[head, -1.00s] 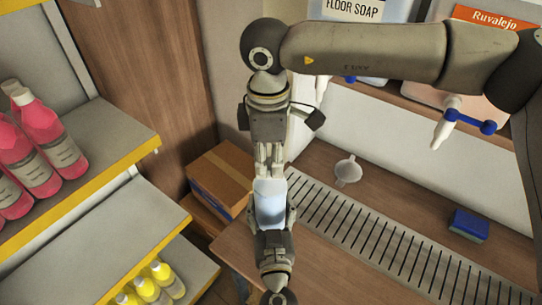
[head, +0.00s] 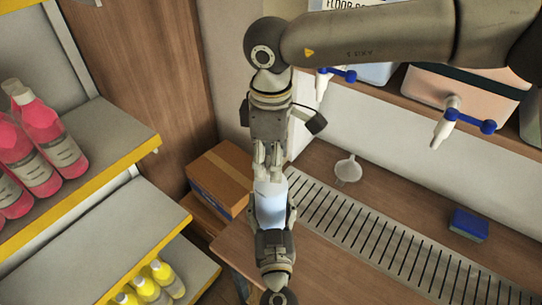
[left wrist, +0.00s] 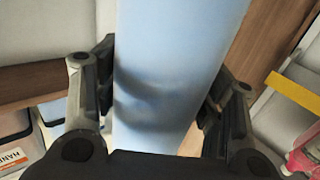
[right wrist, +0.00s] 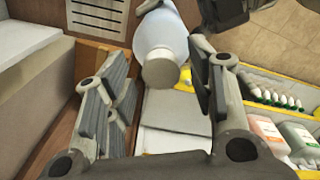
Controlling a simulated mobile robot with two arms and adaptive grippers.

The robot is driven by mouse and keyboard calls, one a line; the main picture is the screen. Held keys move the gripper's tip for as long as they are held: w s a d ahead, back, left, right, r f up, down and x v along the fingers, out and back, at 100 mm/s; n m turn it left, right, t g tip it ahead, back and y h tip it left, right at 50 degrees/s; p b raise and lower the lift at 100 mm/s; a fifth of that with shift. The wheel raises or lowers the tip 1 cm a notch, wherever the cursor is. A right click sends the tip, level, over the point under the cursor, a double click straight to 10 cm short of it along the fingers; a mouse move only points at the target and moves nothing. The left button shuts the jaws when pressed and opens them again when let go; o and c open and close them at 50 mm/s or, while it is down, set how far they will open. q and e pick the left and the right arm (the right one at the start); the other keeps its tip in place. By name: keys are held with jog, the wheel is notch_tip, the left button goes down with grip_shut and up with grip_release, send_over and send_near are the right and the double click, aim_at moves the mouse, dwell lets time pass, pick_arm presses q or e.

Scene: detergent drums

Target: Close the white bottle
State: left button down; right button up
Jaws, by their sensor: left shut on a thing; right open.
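The white bottle (head: 270,205) is upright in the head view, pale and bluish. My left gripper (head: 272,228), below it in the picture, is shut around its body. The bottle body (left wrist: 175,70) fills the middle of the left wrist view between the two fingers. My right gripper (head: 268,170) is just above the bottle's top end, fingers pointing at it. In the right wrist view, the fingers are open on either side of the bottle's round, pale end (right wrist: 160,70), with gaps visible. I cannot tell whether that round end is a cap or touches a finger.
Drums with taps (head: 450,115) stand above. A cardboard box (head: 220,178) is behind; shelves with pink bottles (head: 40,140) are left.

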jog(key=shift+r, duration=2.3)
jog(key=shift+n, duration=0.3)
jog(key=shift+c, duration=0.2)
